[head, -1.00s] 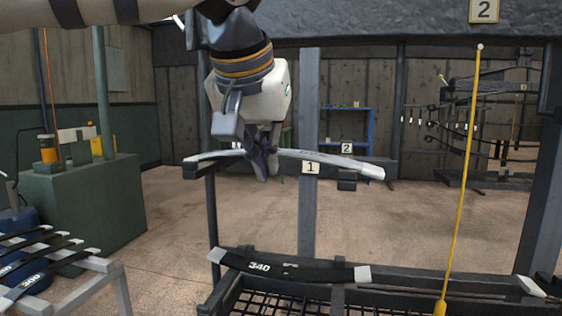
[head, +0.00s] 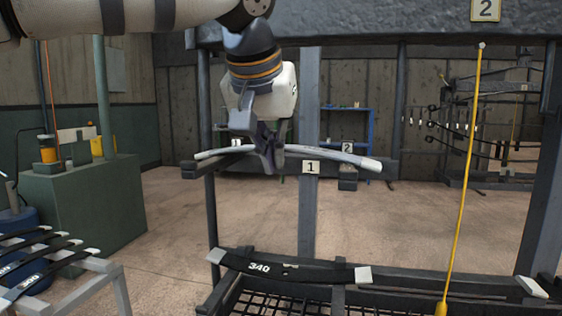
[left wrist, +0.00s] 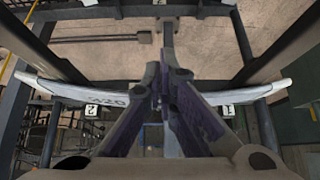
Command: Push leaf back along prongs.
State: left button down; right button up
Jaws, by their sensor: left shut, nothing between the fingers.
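The leaf (head: 345,157) is a long, pale grey, slightly arched strip lying across the upper rack's dark prongs. Its left prong end (head: 190,171) and right prong end (head: 347,184) show in the head view. In the left wrist view the leaf (left wrist: 55,88) bears the marking 320, and the prongs (left wrist: 42,45) run away from me on either side. My left gripper (head: 268,168) is shut and empty at the middle of the leaf, in front of it. Its fingers (left wrist: 160,80) hide the leaf's middle, so contact is not clear.
A black leaf marked 340 (head: 300,272) lies on the lower rack level. A yellow hanging rod (head: 462,180) is to the right. A dark beam (head: 380,30) spans above. More leaves (head: 40,262) lie on a rack at lower left.

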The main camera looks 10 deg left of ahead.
pick_arm(q)
jog(key=shift+w+b, duration=0.3)
jog(key=shift+w, duration=1.7)
jog(key=s, duration=0.6)
jog(key=shift+p, duration=0.45)
pick_arm(e)
jog(key=shift+w+r, duration=0.2)
